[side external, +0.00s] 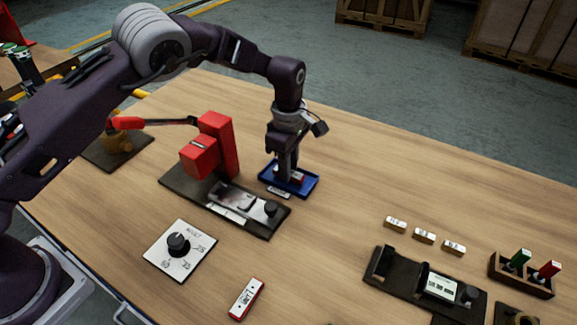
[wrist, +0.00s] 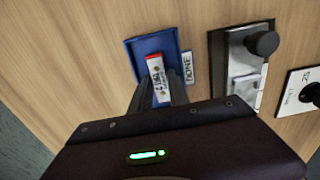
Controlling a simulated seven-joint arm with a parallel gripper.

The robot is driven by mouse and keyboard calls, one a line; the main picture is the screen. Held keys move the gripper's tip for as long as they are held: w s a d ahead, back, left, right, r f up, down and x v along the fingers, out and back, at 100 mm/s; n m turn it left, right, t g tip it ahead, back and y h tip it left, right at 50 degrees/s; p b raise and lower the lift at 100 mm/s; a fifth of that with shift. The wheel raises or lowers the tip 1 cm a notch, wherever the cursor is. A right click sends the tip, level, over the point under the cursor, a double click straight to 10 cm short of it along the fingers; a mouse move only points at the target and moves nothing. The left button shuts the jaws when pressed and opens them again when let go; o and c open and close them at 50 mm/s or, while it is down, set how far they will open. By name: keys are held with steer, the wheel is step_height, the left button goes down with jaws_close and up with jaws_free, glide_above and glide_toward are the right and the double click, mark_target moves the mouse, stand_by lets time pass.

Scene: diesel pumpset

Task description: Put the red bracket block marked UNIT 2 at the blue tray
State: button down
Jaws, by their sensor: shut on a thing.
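My gripper (side external: 287,172) points down over the blue tray (side external: 313,191) and is shut on a red block with a white top label (wrist: 154,68). In the wrist view the block lies between the fingers (wrist: 160,92), above or in the blue tray (wrist: 134,45). The label's print is too small to read surely. I cannot tell whether the block touches the tray floor. A second red block with a white label (side external: 246,299) lies on the table near the front.
A tag reading DONE (wrist: 188,67) lies beside the tray. A red press (side external: 219,146) on a dark base stands left of the tray. A dial plate (side external: 180,252), a dark fixture (side external: 424,285), several small tan blocks (side external: 424,235) and a pen holder (side external: 521,275) occupy the front and right.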

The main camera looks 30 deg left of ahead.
steer(key=shift+f, duration=0.3)
steer(key=c, duration=1.2)
jaws_free()
steer(key=shift+o, duration=0.2)
steer(key=shift+r, duration=3.5)
